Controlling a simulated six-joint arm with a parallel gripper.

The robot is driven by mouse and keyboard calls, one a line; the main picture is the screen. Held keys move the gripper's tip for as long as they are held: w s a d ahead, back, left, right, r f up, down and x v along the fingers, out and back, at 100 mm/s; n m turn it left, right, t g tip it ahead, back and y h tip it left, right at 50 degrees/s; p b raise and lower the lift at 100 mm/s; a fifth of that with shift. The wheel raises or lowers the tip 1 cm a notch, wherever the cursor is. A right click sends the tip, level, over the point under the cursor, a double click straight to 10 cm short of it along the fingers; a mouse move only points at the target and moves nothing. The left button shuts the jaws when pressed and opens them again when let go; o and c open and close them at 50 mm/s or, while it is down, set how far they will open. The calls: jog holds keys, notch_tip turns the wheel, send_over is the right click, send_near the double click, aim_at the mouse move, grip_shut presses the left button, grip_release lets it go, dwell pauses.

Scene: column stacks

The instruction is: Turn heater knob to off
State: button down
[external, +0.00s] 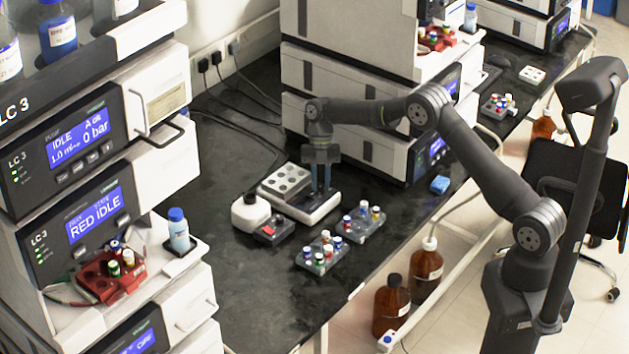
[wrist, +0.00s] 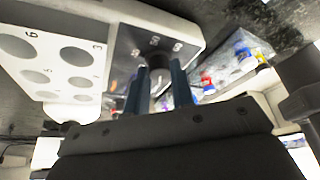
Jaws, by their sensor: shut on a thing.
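The heater (external: 318,210) is a white unit with a grey block of round holes, on the dark bench near the middle of the external view. In the wrist view its white holed top (wrist: 22,75) is at left, and its dark control panel (wrist: 130,38) with white markings is at upper middle. The dark heater knob (wrist: 158,66) is on that panel. My gripper (external: 321,192) points down at the panel. Its blue fingers (wrist: 160,100) are shut on the knob, one on each side. The knob's pointer and exact setting cannot be read, and the fingers hide the knob in the external view.
Vial racks (external: 318,268) (external: 362,236) are in front and right. Tall instrument stacks rise behind and at left. The bench front is mostly clear.

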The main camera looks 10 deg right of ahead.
jog(key=shift+n, duration=0.6)
jog(key=c, duration=1.2)
grip_release()
jog(key=shift+c, duration=0.2)
jog(key=shift+r, duration=0.1)
jog(key=v, duration=1.1)
jog(key=shift+w+a+r, duration=0.15)
jog(key=shift+a+r, duration=0.1)
jog(key=shift+r, duration=0.15)
jog(key=shift+f, duration=0.1)
